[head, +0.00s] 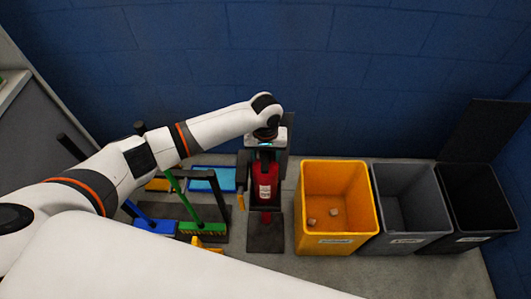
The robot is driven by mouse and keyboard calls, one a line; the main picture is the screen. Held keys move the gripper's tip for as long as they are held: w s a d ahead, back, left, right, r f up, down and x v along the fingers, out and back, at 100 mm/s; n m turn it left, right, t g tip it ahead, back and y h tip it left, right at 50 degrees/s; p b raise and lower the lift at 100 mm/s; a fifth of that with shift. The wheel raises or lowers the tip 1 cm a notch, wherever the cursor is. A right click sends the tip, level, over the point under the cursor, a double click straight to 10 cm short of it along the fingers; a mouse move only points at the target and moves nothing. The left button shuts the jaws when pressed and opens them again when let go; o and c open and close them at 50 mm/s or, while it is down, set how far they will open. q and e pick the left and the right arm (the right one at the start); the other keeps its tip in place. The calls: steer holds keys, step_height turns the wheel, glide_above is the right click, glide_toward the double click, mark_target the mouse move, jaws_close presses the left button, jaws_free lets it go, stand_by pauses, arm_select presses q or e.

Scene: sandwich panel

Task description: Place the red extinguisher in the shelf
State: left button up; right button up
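The red extinguisher (265,180) stands roughly upright near the back wall, with a pale label on its front. It is in front of a dark upright stand with a dark base plate (265,238). My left gripper (265,155) points down at the top of the extinguisher. Its fingers blend with the dark parts there, so I cannot tell whether they are open or closed on it. The extinguisher's top is hidden by the gripper. I cannot make out a clear shelf. My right gripper is not in view.
A yellow bin (335,240) with small pieces inside, a grey bin (410,243) and a black bin (480,238) stand to the right. A blue broom (155,226), a green broom (203,229) and a light blue tray (212,179) are at left. A blue wall is behind.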

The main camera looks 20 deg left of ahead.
arm_select(q)
steer(key=shift+r, duration=0.1)
step_height(320, 180, up, 12)
steer(key=shift+b, duration=0.35)
stand_by(0.6)
